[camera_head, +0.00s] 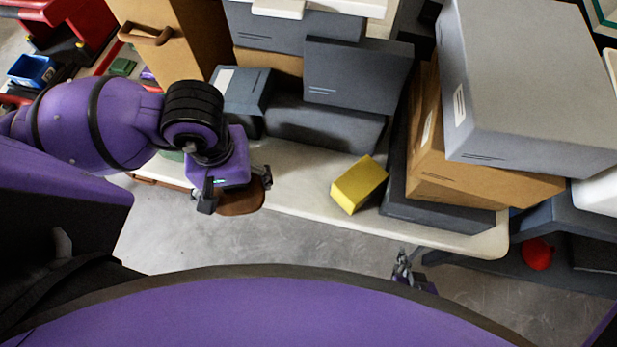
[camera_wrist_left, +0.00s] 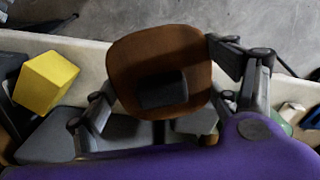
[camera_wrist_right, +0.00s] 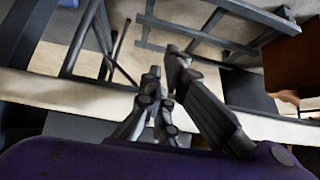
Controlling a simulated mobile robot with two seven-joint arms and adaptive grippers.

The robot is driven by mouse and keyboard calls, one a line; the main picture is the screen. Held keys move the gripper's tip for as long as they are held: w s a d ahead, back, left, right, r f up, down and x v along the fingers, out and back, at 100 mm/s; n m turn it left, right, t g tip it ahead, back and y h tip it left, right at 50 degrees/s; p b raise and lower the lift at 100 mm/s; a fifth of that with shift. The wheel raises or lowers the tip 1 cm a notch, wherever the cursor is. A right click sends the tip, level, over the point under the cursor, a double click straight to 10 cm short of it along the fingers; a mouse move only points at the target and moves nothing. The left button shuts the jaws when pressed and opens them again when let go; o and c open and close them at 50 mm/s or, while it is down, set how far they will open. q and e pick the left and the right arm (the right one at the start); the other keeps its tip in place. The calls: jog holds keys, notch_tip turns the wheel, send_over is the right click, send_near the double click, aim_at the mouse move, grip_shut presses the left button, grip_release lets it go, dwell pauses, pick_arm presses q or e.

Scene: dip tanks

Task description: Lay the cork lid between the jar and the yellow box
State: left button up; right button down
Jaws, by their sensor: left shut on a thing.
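The cork lid (camera_wrist_left: 128,62) is a brown, flat piece with rounded corners and a dark square patch in its middle. My left gripper (camera_wrist_left: 160,66) is shut on it, one finger at each side. In the head view, the lid (camera_head: 240,202) shows partly under my left gripper (camera_head: 234,192), at the table's front edge. The yellow box (camera_head: 359,184) stands on the table to the right of the lid; it also shows in the left wrist view (camera_wrist_left: 46,82). I cannot make out the jar for certain; my left arm covers part of the table. My right gripper (camera_head: 402,268) is empty, its fingers together (camera_wrist_right: 162,66), in front of the table.
The white table (camera_head: 290,185) has clear surface between the lid and the yellow box. Grey boxes (camera_head: 325,125) stand behind. A stack with a brown carton (camera_head: 480,185) and a large grey box (camera_head: 530,85) stands right of the yellow box. A brown cabinet (camera_head: 165,60) is at the back left.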

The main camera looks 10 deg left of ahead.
aim_at(257, 177)
pick_arm(q)
jog(key=shift+s, duration=0.1)
jog(key=shift+d+f, duration=0.15)
jog(key=shift+w+d+f+b, duration=0.8)
jog(key=shift+f+b, duration=0.15)
jog(key=shift+b, duration=0.15)
jog(key=shift+w+d+f+b, duration=0.4)
jog(key=shift+w+d, duration=0.25)
jog(key=shift+w, duration=0.1)
jog(key=w+d+f, duration=0.1)
jog(key=w+f, duration=0.1)
jog(key=w+d+f, duration=0.2)
jog(key=w+d+f+p, duration=0.1)
jog(key=w+d+f, duration=0.1)
jog(key=shift+w+d, duration=0.25)
jog(key=shift+w, duration=0.1)
jog(key=shift+w+d+f, duration=0.25)
jog(key=shift+f, duration=0.25)
notch_tip(257, 177, down, 3)
jog(key=shift+w+f, duration=0.1)
pick_arm(e)
jog(key=shift+s+d+f, duration=0.2)
jog(key=shift+d+f, duration=0.15)
jog(key=shift+f, duration=0.1)
jog(key=shift+s+d+f, duration=0.15)
jog(key=shift+d+f, duration=0.15)
jog(key=shift+f, duration=0.15)
